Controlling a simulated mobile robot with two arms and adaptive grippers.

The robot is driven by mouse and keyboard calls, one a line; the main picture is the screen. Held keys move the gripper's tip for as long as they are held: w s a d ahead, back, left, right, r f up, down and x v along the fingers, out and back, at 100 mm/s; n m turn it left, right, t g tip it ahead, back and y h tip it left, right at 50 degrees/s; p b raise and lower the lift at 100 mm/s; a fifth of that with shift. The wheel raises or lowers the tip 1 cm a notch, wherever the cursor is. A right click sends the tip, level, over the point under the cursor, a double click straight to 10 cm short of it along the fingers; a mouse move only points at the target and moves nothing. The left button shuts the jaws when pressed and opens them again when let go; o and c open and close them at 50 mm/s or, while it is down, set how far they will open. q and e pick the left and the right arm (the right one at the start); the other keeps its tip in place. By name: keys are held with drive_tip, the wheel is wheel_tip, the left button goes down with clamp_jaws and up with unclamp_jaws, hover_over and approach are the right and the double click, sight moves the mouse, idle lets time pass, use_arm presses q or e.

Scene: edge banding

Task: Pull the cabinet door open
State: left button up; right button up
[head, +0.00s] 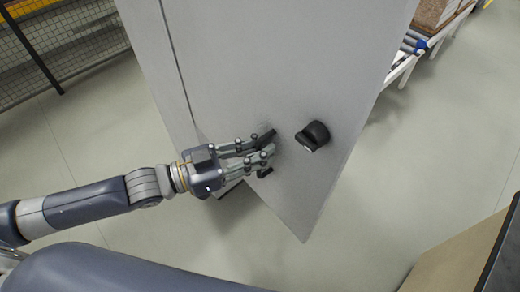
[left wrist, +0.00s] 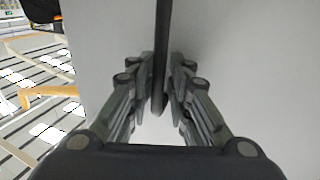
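The grey cabinet door (head: 270,60) fills the middle of the head view and narrows to a low corner. It also fills most of the left wrist view (left wrist: 240,70). A dark upright bar handle (left wrist: 163,60) stands in front of it. My left gripper (head: 266,152) reaches in from the left; its fingers (left wrist: 163,85) lie close on both sides of the handle and seem closed on it. The fingers hide the handle's middle in the head view. A black knob-like fitting (head: 313,136) sits right of the gripper. How far the door stands open is unclear. My right gripper is out of view.
A conveyor (head: 410,50) with a brown box (head: 433,12) is at the upper right. A wire-mesh fence (head: 60,45) stands at the upper left. A brown, dark-edged piece (head: 455,262) is at the lower right. Floor below and right of the door is clear.

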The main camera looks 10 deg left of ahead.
use_arm(q)
drive_tip(key=v, duration=1.2)
idle(0.6)
drive_tip(key=shift+a+f, duration=0.1)
idle(0.4)
